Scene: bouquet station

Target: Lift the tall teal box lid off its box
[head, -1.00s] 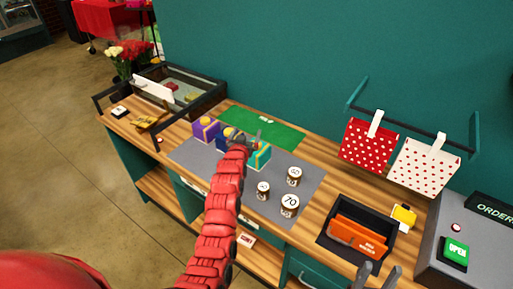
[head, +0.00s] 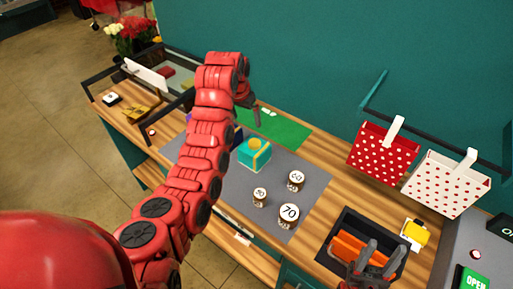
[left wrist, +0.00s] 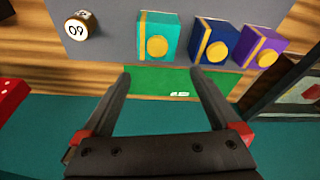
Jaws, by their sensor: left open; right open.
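The teal box (head: 255,153) with its lid on stands upright on the grey mat, with a yellow ribbon and a round yellow top piece. It also shows in the left wrist view (left wrist: 149,50), beside a blue box (left wrist: 208,51) and a purple box (left wrist: 254,57). My left gripper (head: 254,108) is open and empty, above the green mat behind the teal box; its open fingers show in the left wrist view (left wrist: 160,76), apart from the box. My arm hides most of the blue and purple boxes in the head view. My right gripper (head: 372,258) is open over the black tray.
Several numbered round weights, one marked 70 (head: 289,214), stand right of the teal box on the grey mat (head: 262,195). The green mat (head: 285,133) looks mostly clear. Dotted bags (head: 383,152) stand at the back.

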